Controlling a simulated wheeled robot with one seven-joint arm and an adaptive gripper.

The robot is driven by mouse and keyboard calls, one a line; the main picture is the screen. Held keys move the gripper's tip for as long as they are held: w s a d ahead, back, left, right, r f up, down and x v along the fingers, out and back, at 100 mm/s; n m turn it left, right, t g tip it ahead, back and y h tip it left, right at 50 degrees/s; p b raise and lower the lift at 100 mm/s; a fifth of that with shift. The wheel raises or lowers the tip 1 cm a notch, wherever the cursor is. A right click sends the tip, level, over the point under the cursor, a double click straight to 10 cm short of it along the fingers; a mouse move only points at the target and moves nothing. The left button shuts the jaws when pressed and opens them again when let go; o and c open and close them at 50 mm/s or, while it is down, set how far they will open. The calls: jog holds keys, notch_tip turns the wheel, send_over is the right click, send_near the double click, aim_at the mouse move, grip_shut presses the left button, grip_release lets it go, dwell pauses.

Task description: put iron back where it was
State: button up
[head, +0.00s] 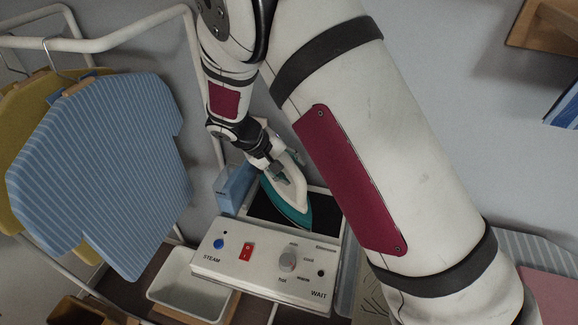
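The iron (292,204), with a white body and a teal lower part, is at the dark rest pad (262,207) of the white control station (264,262). Its tip points down the picture toward the station's front panel. I cannot tell whether its sole touches the pad or is just above it. My gripper (279,166) comes down from above and is at the iron's handle, with its fingers apparently closed around it. The fingers are small and partly hidden by the iron.
The panel has a blue button, a red switch and a dial. A blue box (235,187) stands left of the pad, and a white bin (190,284) left of the station. Striped blue shirt (105,170) and yellow clothing (22,130) hang on a white rack at left. My arm covers the right.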

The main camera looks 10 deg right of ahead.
jog(key=shift+r, duration=0.1)
jog(key=shift+r, duration=0.25)
jog(key=b+v, duration=0.2)
jog(key=v, duration=1)
jog(key=s+d+r+m+y, duration=0.1)
jog(key=s+d+r+y, duration=0.1)
jog(key=s+d+r, duration=0.3)
jog(key=s+d+r+m+y, duration=0.1)
jog(key=s+d+r+y, duration=0.15)
jog(key=d+r, duration=0.4)
jog(key=s+d+r+m+t+y, duration=0.1)
jog(key=s+d, duration=0.3)
jog(key=s, duration=0.3)
jog(key=s+d+r+m+t+y, duration=0.1)
jog(key=s+d, duration=0.3)
jog(key=s, duration=0.4)
jog(key=shift+s+r+t, duration=0.2)
jog(key=shift+r+t, duration=0.3)
jog(key=shift+r, duration=0.1)
jog(key=shift+a, duration=0.1)
